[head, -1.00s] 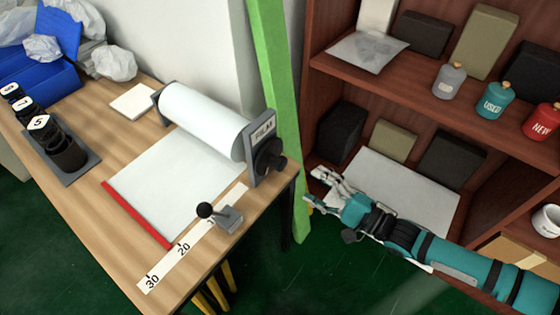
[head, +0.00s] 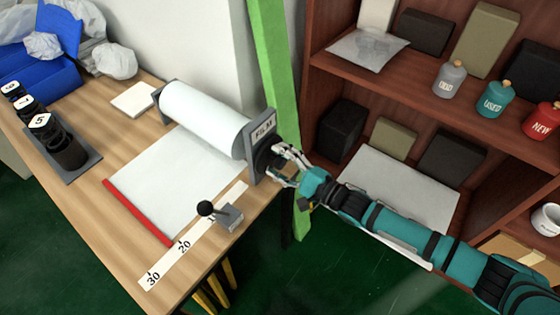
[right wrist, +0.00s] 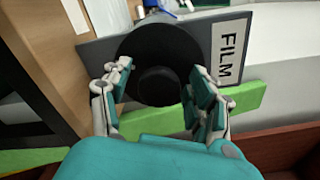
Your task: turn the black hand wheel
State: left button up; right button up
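The black hand wheel (head: 264,157) sits on the right end plate of the film roll stand, partly hidden by my right gripper in the head view. In the right wrist view the wheel (right wrist: 157,52) faces me with its round hub (right wrist: 158,85) in the middle. My right gripper (head: 287,160) is at the wheel. In the right wrist view the gripper (right wrist: 158,88) has its fingers apart, one on each side of the hub; I cannot tell whether they touch it. My left gripper is not in view.
The white film roll (head: 205,119) lies above a white sheet (head: 175,180) on the wooden table. A small lever with a black knob (head: 206,208) stands at the table's front edge. A green post (head: 272,70) and a shelf (head: 440,100) with bottles are close to my right arm.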

jog(key=c, duration=1.1)
jog(key=shift+n, duration=0.3)
